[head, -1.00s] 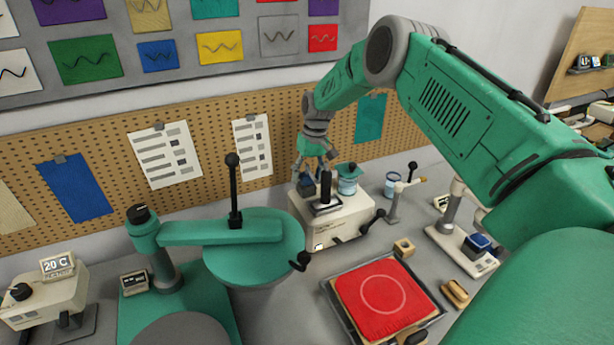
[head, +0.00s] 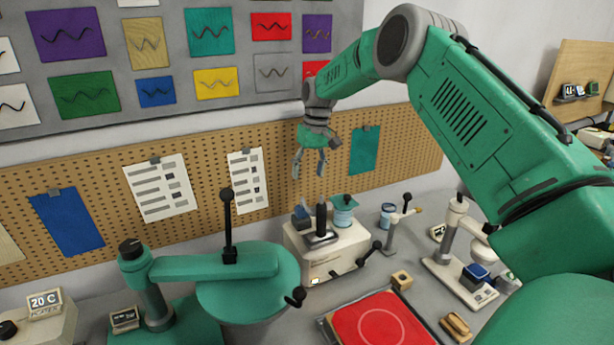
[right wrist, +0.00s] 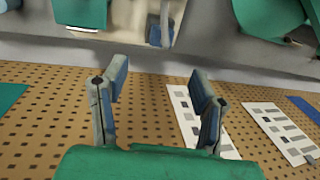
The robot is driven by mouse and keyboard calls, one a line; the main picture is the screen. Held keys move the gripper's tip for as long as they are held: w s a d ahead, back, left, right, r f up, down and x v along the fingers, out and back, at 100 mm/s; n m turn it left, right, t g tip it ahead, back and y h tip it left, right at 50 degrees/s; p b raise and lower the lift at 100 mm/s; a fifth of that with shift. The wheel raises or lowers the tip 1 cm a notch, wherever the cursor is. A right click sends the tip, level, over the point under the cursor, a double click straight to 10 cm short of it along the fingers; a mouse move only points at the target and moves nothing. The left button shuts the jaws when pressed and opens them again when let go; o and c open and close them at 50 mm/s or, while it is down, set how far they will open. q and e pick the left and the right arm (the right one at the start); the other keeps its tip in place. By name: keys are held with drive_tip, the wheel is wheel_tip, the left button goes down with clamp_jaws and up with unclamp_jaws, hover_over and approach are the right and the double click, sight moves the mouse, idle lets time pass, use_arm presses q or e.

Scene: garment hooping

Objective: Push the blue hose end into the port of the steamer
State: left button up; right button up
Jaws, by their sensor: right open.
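The steamer (head: 335,252) is a cream box with a black upright handle on top, standing on the table near the pegboard. A small dark blue piece (head: 302,213), apparently the hose end, is at the back left of its top. I cannot tell how deep it sits in the port, which is hidden. My right gripper (head: 308,172) is open and empty, fingers pointing down, above and apart from the blue piece. In the right wrist view, its open fingers (right wrist: 158,75) have nothing between them; a blue piece (right wrist: 154,37) shows beyond them. My left gripper is not in view.
A green round press (head: 250,285) is at the left front. A red hooped cloth (head: 380,325) lies at the front right. The pegboard (head: 215,165) is close behind my right gripper.

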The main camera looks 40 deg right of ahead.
sight(301, 206)
drive_tip(key=c, duration=0.7)
drive_tip(key=shift+a+f, duration=0.2)
clamp_jaws()
drive_tip(key=shift+s+a+f+n+t+h+p, duration=0.15)
drive_tip(key=shift+a+f+n+t+h+p, duration=0.35)
drive_tip(key=shift+a+f+t+h+p, duration=0.35)
drive_tip(key=shift+n+t+h, duration=0.3)
drive_tip(key=shift+t+h, duration=0.05)
drive_tip(key=shift+t, duration=0.2)
drive_tip(key=f+b, duration=0.5)
drive_tip(key=f, duration=0.2)
drive_tip(key=shift+w, duration=0.2)
